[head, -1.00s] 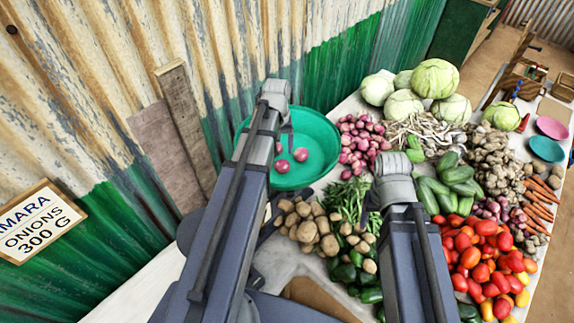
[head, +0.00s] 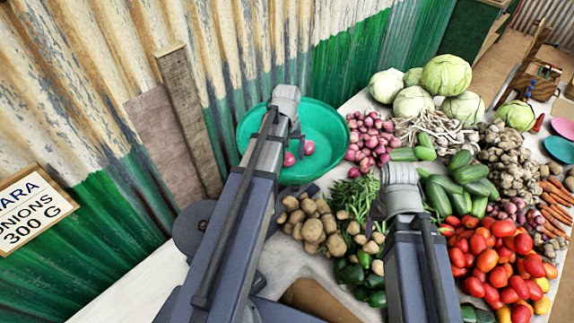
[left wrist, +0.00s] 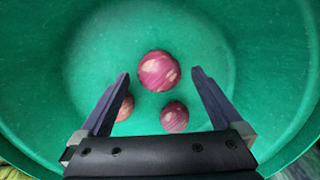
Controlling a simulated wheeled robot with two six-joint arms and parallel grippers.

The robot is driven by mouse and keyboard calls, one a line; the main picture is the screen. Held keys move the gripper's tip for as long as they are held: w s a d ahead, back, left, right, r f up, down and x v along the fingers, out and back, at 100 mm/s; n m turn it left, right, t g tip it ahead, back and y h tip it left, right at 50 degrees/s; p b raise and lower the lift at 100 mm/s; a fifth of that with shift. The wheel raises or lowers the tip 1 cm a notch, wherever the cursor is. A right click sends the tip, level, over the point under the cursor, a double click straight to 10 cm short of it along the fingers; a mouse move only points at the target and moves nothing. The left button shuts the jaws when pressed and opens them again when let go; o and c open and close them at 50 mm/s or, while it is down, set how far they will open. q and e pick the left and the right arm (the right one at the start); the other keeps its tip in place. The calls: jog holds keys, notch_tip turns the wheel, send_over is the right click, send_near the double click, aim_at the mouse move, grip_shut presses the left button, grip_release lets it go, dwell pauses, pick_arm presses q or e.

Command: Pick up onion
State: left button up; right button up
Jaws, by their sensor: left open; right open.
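Red onions lie in a green basin (head: 328,130). In the left wrist view one larger onion (left wrist: 158,71) lies just beyond and between my fingertips. A second onion (left wrist: 174,117) lies nearer, between the fingers, and a third (left wrist: 125,107) is partly hidden by the left finger. My left gripper (left wrist: 160,74) is open and empty, pointing down into the basin (left wrist: 270,60). In the head view two onions (head: 308,147) show beside my left arm, whose wrist hides part of the basin. My right gripper (head: 378,212) is over the vegetables, its fingers mostly hidden by its wrist.
A heap of red onions (head: 372,138) lies right of the basin. Potatoes (head: 318,226), cucumbers (head: 462,178), tomatoes (head: 490,250) and cabbages (head: 440,75) crowd the table. The corrugated wall (head: 330,70) stands close behind the basin. A sign (head: 33,207) hangs at the left.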

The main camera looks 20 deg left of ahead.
aim_at(287, 153)
pick_arm(q)
jog(key=shift+f, duration=0.25)
jog(key=shift+c, duration=0.4)
jog(key=c, duration=1.4)
jog(key=shift+r, duration=0.1)
notch_tip(287, 153, up, 10)
jog(key=p, duration=1)
jog(key=shift+r+p, duration=1.65)
jog(key=shift+p, duration=0.2)
